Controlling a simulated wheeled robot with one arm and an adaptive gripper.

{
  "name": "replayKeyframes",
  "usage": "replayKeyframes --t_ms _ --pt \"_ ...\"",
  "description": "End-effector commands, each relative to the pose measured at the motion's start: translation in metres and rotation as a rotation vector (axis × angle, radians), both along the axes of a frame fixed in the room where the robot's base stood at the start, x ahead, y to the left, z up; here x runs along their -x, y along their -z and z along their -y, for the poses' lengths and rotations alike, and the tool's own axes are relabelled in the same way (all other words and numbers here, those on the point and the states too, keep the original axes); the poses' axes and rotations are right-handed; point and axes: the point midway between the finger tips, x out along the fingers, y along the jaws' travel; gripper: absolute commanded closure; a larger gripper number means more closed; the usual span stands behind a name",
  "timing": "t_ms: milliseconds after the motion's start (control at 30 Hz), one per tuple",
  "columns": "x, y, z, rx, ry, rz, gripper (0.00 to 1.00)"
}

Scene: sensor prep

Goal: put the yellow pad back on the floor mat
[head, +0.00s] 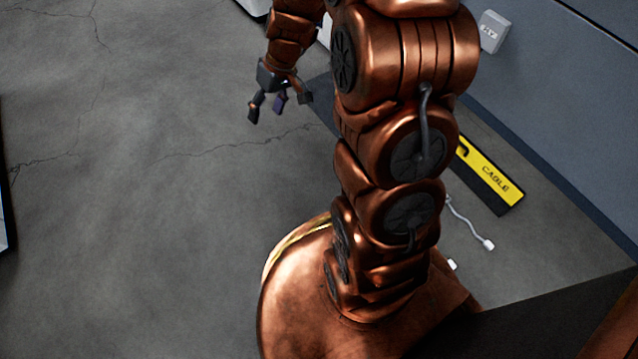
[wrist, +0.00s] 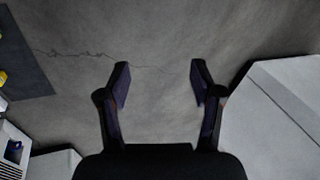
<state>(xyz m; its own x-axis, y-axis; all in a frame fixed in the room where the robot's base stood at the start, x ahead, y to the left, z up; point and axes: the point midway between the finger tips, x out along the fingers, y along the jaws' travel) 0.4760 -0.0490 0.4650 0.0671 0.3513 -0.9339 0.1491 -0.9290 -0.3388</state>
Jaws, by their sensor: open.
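My gripper (head: 279,104) is open and empty above bare floor, and its spread fingers also show in the wrist view (wrist: 160,78). A dark flat mat (wrist: 28,62) lies on the floor at the left of the wrist view. A small piece of something yellow (wrist: 2,78) shows at that view's left edge, by the mat; it is cut off, and I cannot tell whether it is the yellow pad. In the head view a dark patch of the mat (head: 322,97) shows right of my gripper, partly hidden by my arm.
A yellow and black strip marked CABLE (head: 490,175) lies on the floor right of my arm. A white cable end (head: 487,244) lies nearby. A large pale box (wrist: 275,115) stands at the wrist view's right, white equipment (wrist: 12,150) at lower left. Floor at left is clear.

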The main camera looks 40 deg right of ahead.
Motion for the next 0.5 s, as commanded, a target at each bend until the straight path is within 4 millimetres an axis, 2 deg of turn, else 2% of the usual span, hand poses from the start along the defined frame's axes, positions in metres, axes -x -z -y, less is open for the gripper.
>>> replayKeyframes --t_ms 33,200,500 --pt "0.013 -0.011 -0.011 0.010 -0.011 -0.016 0.34" --pt "0.064 -0.036 -0.040 0.047 -0.022 -0.101 0.34" --pt "0.158 -0.069 -0.064 0.160 -0.007 -0.228 0.34"
